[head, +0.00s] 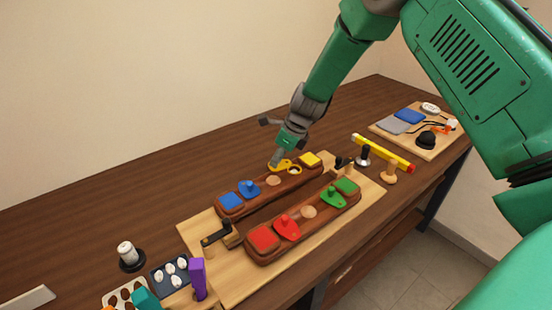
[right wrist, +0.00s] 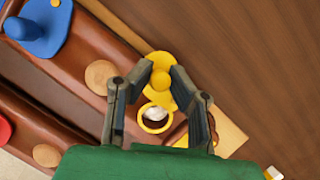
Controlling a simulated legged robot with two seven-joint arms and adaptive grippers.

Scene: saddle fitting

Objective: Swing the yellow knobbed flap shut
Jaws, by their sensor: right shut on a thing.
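The yellow knobbed flap (head: 284,164) is on the far brown wooden bar (head: 258,200), toward its right end. Beside it is a round, yellow-rimmed opening (head: 295,170), which is uncovered. In the right wrist view the flap (right wrist: 158,62) lies off this opening (right wrist: 154,118), and something whitish shows inside. My right gripper (head: 277,158) comes down from above. In the right wrist view its two fingers (right wrist: 160,78) are shut on the flap's round knob. My left gripper is out of view.
The far bar also has a blue knobbed flap (head: 248,189) and a yellow square (head: 311,159). The near bar (head: 320,219) has red (head: 286,228) and green (head: 334,196) flaps. Black-handled clamps (head: 217,237) flank the bars. A yellow stick (head: 383,153) lies right. The table behind is clear.

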